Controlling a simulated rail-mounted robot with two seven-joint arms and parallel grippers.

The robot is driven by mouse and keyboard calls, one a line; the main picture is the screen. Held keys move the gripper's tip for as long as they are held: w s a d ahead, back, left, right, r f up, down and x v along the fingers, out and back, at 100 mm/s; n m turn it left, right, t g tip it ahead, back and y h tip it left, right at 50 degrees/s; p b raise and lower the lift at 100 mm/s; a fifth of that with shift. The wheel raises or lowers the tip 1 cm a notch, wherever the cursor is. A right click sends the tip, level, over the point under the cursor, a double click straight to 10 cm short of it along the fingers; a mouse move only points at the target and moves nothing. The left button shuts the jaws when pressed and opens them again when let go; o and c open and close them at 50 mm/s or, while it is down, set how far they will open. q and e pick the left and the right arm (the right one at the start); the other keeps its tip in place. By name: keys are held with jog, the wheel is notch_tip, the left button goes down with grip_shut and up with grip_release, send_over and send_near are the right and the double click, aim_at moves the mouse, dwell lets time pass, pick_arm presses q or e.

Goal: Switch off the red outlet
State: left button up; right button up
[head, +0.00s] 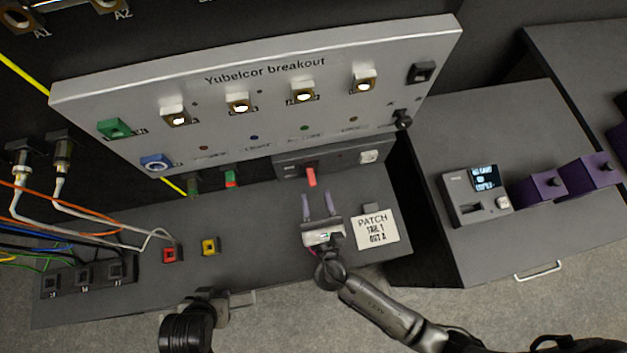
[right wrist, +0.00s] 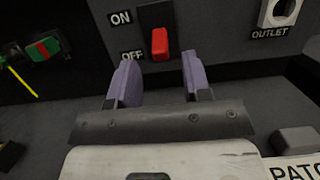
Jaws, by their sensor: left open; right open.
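A red switch lever (head: 311,176) sticks out of a low grey box under the big panel. In the right wrist view the red lever (right wrist: 160,43) lies in the lower part of its black plate, beside the word OFF, with ON above. A pale socket (head: 369,157) labelled OUTLET (right wrist: 280,12) is to its right. My right gripper (head: 318,200) is open and empty, its purple fingers just in front of and below the lever, one to either side; contact is not visible. My left gripper (head: 240,300) is open and empty at the bench's front edge.
The breakout panel (head: 330,63) overhangs the switch box. A PATCH card (head: 376,229) lies right of my right gripper. A red connector (head: 172,255) and a yellow block (head: 210,246) are on the bench to the left, with loose cables beyond. A label printer (head: 475,197) stands right.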

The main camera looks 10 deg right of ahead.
jog(key=r+v, duration=0.1)
jog(key=v, duration=0.7)
jog(key=r+v, duration=0.1)
jog(key=v, duration=0.4)
jog(key=shift+s+r, duration=0.35)
jog(key=shift+s, duration=0.05)
